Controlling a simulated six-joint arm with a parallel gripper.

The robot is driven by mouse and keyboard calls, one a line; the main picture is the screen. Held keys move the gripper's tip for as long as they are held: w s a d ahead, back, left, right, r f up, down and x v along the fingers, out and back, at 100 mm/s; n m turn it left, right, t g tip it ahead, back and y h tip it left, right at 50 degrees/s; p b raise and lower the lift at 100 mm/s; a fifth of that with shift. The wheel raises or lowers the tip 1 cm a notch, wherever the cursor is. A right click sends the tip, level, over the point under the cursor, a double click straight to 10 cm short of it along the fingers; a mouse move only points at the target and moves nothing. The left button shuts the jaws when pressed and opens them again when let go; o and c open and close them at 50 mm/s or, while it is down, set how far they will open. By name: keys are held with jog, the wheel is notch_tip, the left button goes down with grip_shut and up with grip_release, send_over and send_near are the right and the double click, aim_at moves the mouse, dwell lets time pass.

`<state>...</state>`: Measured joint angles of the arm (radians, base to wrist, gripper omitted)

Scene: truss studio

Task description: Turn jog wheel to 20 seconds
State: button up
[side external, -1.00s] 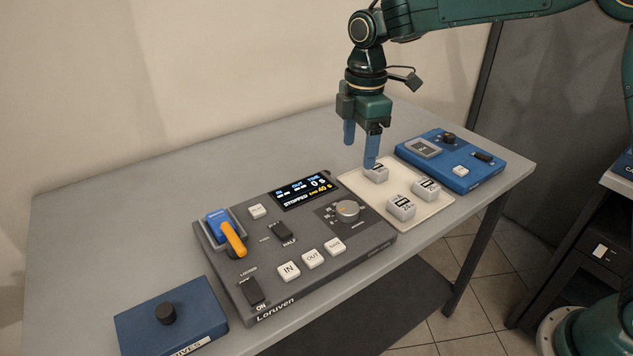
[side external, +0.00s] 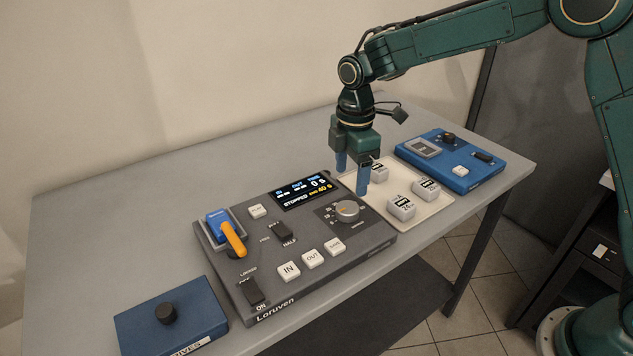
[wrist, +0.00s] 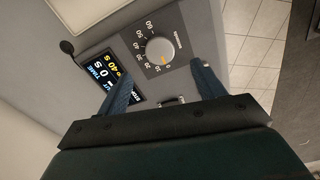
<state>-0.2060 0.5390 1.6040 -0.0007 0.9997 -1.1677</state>
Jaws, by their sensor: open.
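The jog wheel (side external: 346,210) is a round silver-grey knob on the right part of the dark grey Loruven panel (side external: 375,238). In the wrist view the jog wheel (wrist: 158,50) has an orange mark pointing at or near 0, on a printed scale with 10, 20 and higher numbers. The display (side external: 303,191) reads STOPPED, time 0 S and 40 S in yellow. My gripper (side external: 352,188) is open and empty, just behind and above the wheel, not touching it. In the wrist view its two blue fingers (wrist: 160,78) are spread to either side below the wheel.
A cream tray (side external: 436,207) with several white blocks lies right of the panel, close to my gripper. A blue box with controls (side external: 480,171) stands beyond it. An orange-handled lever (side external: 232,238) and buttons occupy the panel's left and front. The table behind is clear.

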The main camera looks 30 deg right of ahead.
aim_at(349, 207)
notch_tip(349, 207, down, 8)
jog(key=shift+f, duration=0.1)
dwell(0.4)
jog(key=c, duration=1)
